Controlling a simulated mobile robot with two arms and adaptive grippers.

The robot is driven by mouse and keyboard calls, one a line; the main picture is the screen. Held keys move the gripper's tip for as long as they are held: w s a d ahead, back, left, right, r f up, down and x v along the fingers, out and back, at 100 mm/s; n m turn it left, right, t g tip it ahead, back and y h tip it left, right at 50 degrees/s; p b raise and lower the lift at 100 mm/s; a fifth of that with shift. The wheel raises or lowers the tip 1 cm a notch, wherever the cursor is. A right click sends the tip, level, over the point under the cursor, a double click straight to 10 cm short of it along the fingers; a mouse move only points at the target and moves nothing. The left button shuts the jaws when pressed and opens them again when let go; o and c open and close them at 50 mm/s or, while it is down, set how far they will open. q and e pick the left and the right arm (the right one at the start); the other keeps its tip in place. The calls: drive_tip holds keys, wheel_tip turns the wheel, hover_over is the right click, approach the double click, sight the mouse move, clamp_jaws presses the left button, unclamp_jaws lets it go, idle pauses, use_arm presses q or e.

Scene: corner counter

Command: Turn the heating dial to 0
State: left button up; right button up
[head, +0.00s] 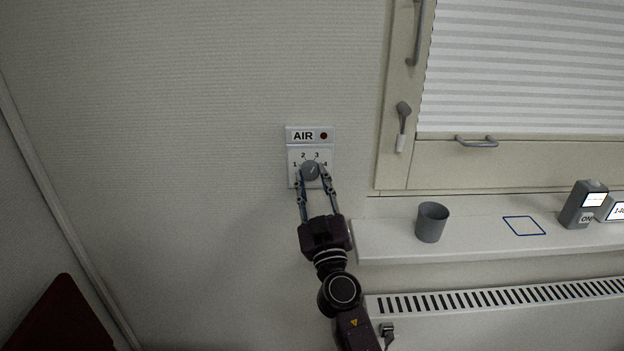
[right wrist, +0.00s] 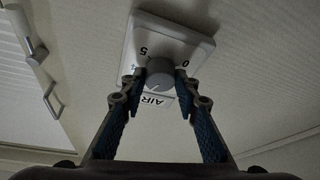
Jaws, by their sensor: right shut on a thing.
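A round grey dial (head: 310,170) sits on a white wall plate (head: 292,154) below an AIR label and a dark red dot. The numbers 1 to 4 show around its top in the head view. The right wrist view shows the dial (right wrist: 160,75) upside down, with 5 and 0 on the plate (right wrist: 150,30). A pale line on the dial seems to point towards 3, but it is small. My right gripper (head: 311,175) is shut on the dial, one finger on each side. My left gripper is not in view.
Right of the plate, a white sill (head: 385,240) holds a grey cup (head: 432,222), a blue square outline (head: 524,226) and a grey ON device (head: 583,205). Below is a radiator (head: 500,320) with a small grey fitting (head: 388,332). The wall left of the plate is clear.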

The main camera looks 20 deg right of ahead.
drive_tip(key=n+g+y+p, duration=0.1)
drive_tip(key=n+p, duration=0.3)
drive_tip(key=p, duration=0.1)
drive_tip(key=r+n+g+y+p, duration=0.1)
drive_tip(key=n+y+p, duration=0.1)
drive_tip(key=n+p, duration=0.3)
drive_tip(key=n+g+y+p, duration=0.1)
drive_tip(key=n+y+p, duration=0.1)
drive_tip(key=n+p, duration=0.2)
drive_tip(key=shift+s+d+r+p, duration=0.15)
drive_tip(key=shift+d+p, duration=0.15)
drive_tip(key=shift+p, duration=0.6)
drive_tip(key=shift+n+g+p, duration=0.3)
drive_tip(key=shift+n, duration=0.4)
drive_tip(key=shift+n+g, duration=0.4)
drive_tip(key=shift+n, duration=0.4)
drive_tip(key=n+g, duration=0.1)
drive_tip(key=n, duration=0.2)
drive_tip(key=shift+n+h+p, duration=0.3)
drive_tip(key=shift+n+p, duration=0.05)
drive_tip(key=shift+n, duration=0.05)
drive_tip(key=shift+a+n+g+h, duration=0.15)
drive_tip(key=shift+n+g+h, duration=0.5)
drive_tip(key=shift+n, duration=0.65)
drive_tip(key=shift+g, duration=0.25)
drive_tip(key=o, duration=1.1)
